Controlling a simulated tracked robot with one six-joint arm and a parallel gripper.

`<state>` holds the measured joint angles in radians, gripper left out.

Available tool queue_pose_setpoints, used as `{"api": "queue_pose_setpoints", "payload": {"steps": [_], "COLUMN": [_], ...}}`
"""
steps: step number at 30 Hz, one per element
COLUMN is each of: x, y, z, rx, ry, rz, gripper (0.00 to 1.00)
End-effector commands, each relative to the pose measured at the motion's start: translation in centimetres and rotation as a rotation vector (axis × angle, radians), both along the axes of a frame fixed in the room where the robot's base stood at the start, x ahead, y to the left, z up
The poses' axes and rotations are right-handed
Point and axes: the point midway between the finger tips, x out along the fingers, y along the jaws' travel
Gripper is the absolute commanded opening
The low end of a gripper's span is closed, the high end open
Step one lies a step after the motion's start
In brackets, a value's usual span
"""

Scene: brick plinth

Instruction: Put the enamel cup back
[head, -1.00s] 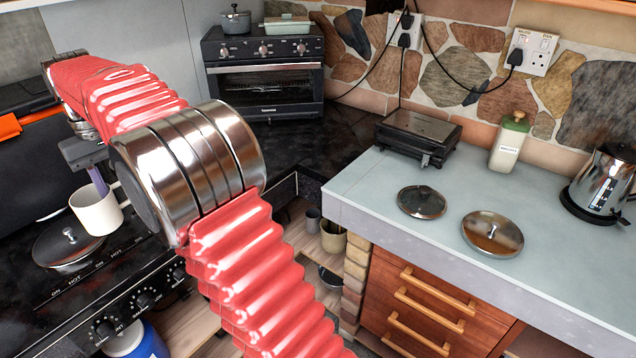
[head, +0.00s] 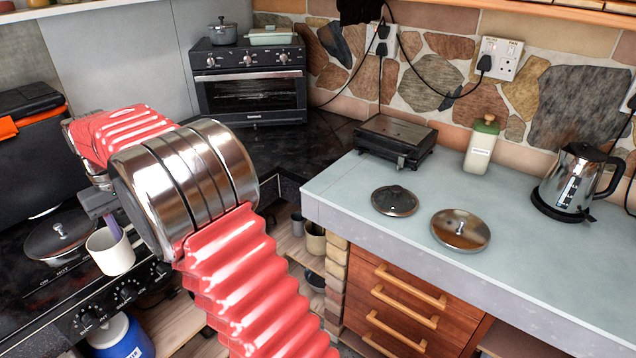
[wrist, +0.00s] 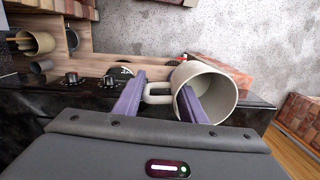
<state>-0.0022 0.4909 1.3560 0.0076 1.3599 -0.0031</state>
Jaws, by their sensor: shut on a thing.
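The enamel cup is cream-white with a loop handle. In the head view the cup (head: 113,254) hangs upright or nearly so at the front edge of the black stove, in front of the lidded pan. In the wrist view the cup (wrist: 208,92) shows its open mouth, with its handle toward the left. My gripper (wrist: 161,86) is shut on the cup on its handle side, one purple finger overlapping the rim and the other beyond the handle.
A lidded pan (head: 58,240) sits on the stove, above front knobs (head: 105,308). A blue-and-white container (head: 122,338) stands below. On the right, the pale worktop (head: 345,225) carries two lids, a grill (head: 395,140), a bottle (head: 481,145) and a kettle (head: 572,182). A small oven (head: 252,85) stands behind.

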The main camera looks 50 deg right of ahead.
Motion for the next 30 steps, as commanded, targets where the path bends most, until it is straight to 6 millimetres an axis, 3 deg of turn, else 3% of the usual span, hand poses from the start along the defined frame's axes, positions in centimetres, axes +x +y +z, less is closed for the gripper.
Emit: {"api": "queue_pose_setpoints", "payload": {"steps": [8,15,21,30], "x": [-1.6,-4.5,-5.6,-5.6], "y": [0.0,-0.1,-0.1,-0.2], "z": [-5.0,-10.0,-11.4,-11.4], "rx": [0.000,0.000,0.000,0.000], "ry": [0.003,0.002,-0.001,-0.001], "rz": [0.000,-0.001,-0.002,-0.003], "gripper": [0.00,0.00,0.00,0.00]}}
